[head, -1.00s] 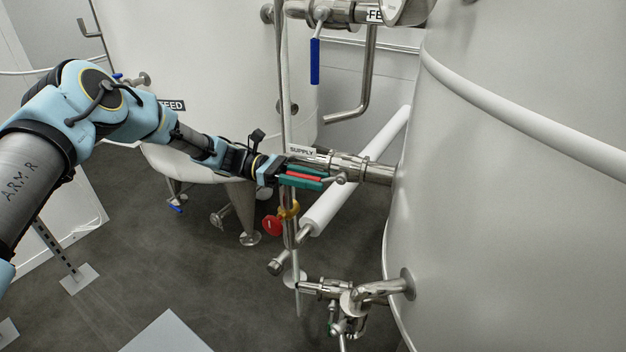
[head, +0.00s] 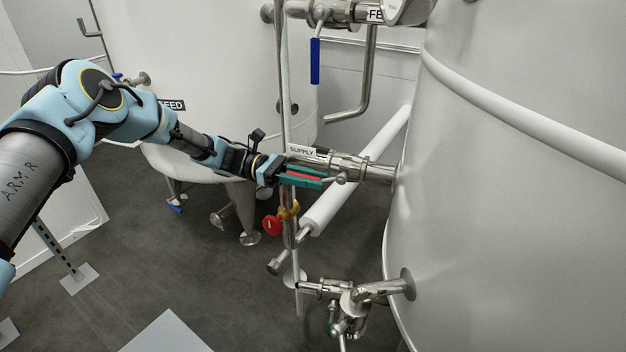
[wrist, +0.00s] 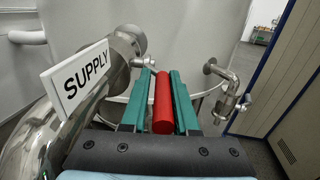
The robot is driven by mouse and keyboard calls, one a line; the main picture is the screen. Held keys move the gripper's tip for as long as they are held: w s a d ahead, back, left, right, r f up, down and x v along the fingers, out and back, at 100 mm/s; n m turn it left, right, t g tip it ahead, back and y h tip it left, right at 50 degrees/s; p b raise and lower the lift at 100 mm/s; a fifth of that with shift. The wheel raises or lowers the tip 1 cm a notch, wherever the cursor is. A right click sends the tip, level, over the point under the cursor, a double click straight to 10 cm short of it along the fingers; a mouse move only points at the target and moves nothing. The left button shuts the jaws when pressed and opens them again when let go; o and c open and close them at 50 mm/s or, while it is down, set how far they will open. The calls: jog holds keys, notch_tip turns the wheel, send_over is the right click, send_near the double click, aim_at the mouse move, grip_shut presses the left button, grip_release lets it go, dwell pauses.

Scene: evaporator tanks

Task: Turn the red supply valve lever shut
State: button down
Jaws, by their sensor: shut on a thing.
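The red supply valve lever (wrist: 162,104) shows in the wrist view between the two green fingers of my gripper (wrist: 160,100). In the head view my gripper (head: 303,177) is at the supply pipe, with the red lever (head: 302,176) showing as a thin strip between its fingers. The gripper is shut on the lever. The white SUPPLY label (wrist: 80,76) is on the pipe just left of the fingers in the wrist view, and also shows above the gripper in the head view (head: 301,150). The fingers hide part of the lever.
A large steel tank (head: 520,200) stands close on the right. A blue lever (head: 315,61) hangs above on the feed pipe. A red knob on a yellow fitting (head: 273,225) sits just below the gripper. Lower pipework (head: 350,297) juts from the tank. Floor at lower left is open.

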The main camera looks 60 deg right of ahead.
jog(key=shift+s+a+f, duration=0.2)
jog(key=shift+s+a, duration=0.1)
jog(key=f+g+b, duration=0.1)
jog(key=g+b, duration=0.1)
jog(key=b, duration=0.1)
jog(key=f+g+b, duration=0.1)
jog(key=g+b, duration=0.1)
jog(key=b, duration=0.1)
jog(key=f+g+b, duration=0.1)
jog(key=b, duration=0.3)
jog(key=shift+s+d+g+h, duration=0.15)
jog(key=shift+s+g+h, duration=0.25)
jog(key=shift+r, duration=0.2)
jog(key=c, duration=0.8)
grip_release()
jog(key=shift+r, duration=0.1)
jog(key=shift+w, duration=0.15)
